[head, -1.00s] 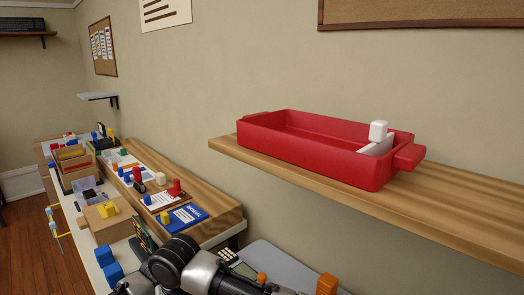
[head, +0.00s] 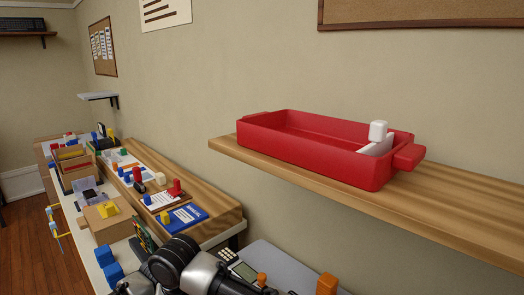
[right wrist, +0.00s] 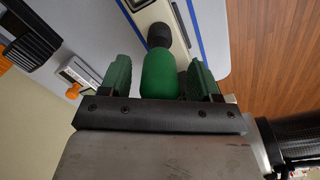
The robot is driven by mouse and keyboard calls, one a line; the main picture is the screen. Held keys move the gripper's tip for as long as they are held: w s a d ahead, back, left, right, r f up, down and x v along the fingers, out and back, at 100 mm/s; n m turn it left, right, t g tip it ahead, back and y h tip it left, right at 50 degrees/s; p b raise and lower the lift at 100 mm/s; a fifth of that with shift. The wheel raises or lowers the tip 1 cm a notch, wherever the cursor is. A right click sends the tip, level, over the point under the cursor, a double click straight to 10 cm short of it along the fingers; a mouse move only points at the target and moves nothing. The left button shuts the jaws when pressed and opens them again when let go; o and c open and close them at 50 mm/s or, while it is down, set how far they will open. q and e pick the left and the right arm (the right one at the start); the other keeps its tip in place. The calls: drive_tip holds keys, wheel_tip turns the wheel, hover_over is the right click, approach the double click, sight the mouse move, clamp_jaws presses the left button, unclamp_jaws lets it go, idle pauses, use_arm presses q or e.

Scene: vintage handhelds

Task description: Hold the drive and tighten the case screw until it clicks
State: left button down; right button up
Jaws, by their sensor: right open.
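In the right wrist view my right gripper (right wrist: 160,72) is open, its two green-padded fingers apart. A green handle with a dark collar (right wrist: 160,75), which looks like a screwdriver, stands between the fingers. The dark end of the tool points at a pale, long-shaped body (right wrist: 150,14) that may be the drive. The case screw cannot be made out. In the head view arm links of mine show at the bottom, with no gripper visible. My left gripper cannot be identified in either view.
A red tray (head: 318,164) with a white piece (head: 378,138) stands on a wooden shelf (head: 450,205). A crowded bench (head: 215,213) carries a blue booklet (head: 184,216), boxes and coloured blocks. Orange blocks (head: 326,284) stand on a grey surface (head: 275,262) at the bottom.

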drive_tip(key=shift+r, duration=0.1)
drive_tip(key=shift+r, duration=2.9)
drive_tip(key=shift+r, duration=0.1)
wheel_tip(320, 180, up, 12)
drive_tip(key=shift+d, duration=0.1)
drive_tip(key=shift+c, duration=0.4)
